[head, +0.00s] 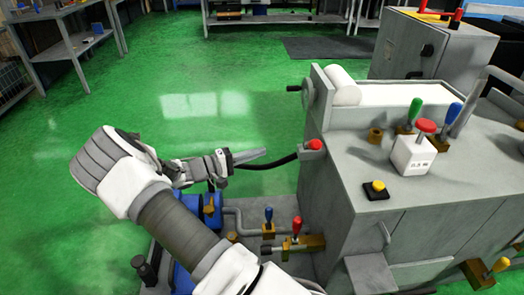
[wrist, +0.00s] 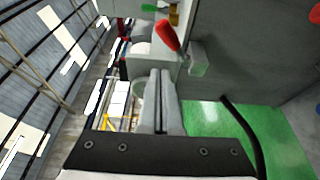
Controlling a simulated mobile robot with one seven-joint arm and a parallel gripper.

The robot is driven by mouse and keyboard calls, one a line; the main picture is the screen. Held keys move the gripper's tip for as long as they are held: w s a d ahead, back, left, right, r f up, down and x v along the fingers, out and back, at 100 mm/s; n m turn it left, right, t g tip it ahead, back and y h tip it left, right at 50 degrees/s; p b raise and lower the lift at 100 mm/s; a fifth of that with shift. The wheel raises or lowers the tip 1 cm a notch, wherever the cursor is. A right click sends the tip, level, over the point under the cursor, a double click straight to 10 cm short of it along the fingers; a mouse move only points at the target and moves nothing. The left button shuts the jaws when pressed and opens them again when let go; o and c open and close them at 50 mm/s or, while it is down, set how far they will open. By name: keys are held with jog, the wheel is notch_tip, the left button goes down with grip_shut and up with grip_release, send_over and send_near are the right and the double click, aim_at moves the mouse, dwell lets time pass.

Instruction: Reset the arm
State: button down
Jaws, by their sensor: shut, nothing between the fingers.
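My gripper (head: 258,154) is shut and empty in the head view. It is held out in the air to the left of the grey grinder (head: 345,190), above the blue pump unit and pipes, with its fingers pointing right. In the wrist view the two grey fingers of my gripper (wrist: 159,75) lie side by side with nothing between them. A grey machine part and a red handle (wrist: 167,36) show beyond the fingertips there. The distance from the fingertips to the machine is hard to tell.
Valves (head: 292,240) stand below my arm. Green floor (head: 180,80) is clear behind.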

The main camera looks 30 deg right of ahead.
dwell(0.4)
jog(key=s+a+r+n+t+y, duration=0.1)
jog(key=s+a+r+t+y, duration=0.3)
jog(key=s+a+r+y, duration=0.65)
jog(key=s+a+r+n+t+y, duration=0.1)
jog(key=s+a+r+t+y, duration=0.3)
jog(key=s+a+r+y, duration=0.6)
jog(key=s+r+h+p, duration=0.1)
jog(key=s+r+p, duration=0.1)
jog(key=r+p, duration=0.7)
jog(key=s+a+r+h+p, duration=0.1)
jog(key=r+p, duration=0.9)
jog(key=p, duration=0.2)
jog(key=shift+s+a+r+h, duration=0.25)
jog(key=shift+s+r+h, duration=0.05)
jog(key=shift+s+h, duration=0.05)
jog(key=shift+a, duration=0.25)
